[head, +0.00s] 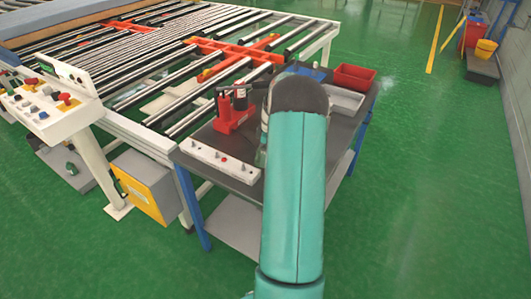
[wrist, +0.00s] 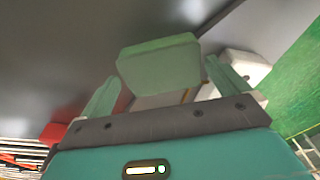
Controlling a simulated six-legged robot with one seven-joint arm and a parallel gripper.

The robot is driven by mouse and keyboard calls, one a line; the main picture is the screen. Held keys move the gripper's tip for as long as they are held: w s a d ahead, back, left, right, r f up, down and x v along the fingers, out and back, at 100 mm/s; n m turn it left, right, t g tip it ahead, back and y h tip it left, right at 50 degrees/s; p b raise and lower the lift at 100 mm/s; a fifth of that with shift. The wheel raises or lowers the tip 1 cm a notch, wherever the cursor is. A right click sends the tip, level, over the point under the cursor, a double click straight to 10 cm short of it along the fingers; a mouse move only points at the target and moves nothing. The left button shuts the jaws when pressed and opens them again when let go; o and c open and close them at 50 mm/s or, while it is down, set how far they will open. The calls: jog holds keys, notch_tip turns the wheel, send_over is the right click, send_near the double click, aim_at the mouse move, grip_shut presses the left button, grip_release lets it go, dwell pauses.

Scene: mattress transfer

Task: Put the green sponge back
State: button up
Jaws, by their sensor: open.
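The green sponge (wrist: 158,62) is a pale green block in the wrist view, over the dark grey tabletop. My gripper (wrist: 163,72) is open, with one pale green finger on each side of the sponge's near part. Gaps show between the fingers and the sponge, so it does not look clamped. I cannot tell whether the sponge touches the tabletop. In the head view my own teal arm reaches over the dark worktable (head: 234,162) and hides the gripper and the sponge.
A roller conveyor (head: 150,60) stands behind left.

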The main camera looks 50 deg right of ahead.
notch_tip(320, 180, up, 11)
jog(key=s, duration=0.1)
jog(key=shift+s+d, duration=0.15)
jog(key=shift+d, duration=0.2)
jog(key=w+a+r+m+h, duration=0.1)
jog(key=a+r, duration=0.4)
jog(key=a, duration=0.5)
jog(key=w+a+r+m+t, duration=0.1)
jog(key=a+r, duration=0.4)
jog(key=a, duration=0.4)
jog(key=w+a+r+h, duration=0.1)
jog(key=a+r, duration=0.4)
jog(key=a, duration=0.5)
jog(key=s+a+m+t, duration=0.1)
jog(key=s+a, duration=0.6)
jog(key=a, duration=0.3)
jog(key=s+a+m+t+y, duration=0.1)
jog(key=s+a+m+t, duration=0.1)
jog(key=s+a, duration=0.6)
jog(key=a, duration=0.2)
jog(key=shift+s+a+m, duration=0.25)
jog(key=shift+a+m, duration=0.05)
jog(key=shift+a, duration=0.05)
jog(key=shift+f, duration=0.1)
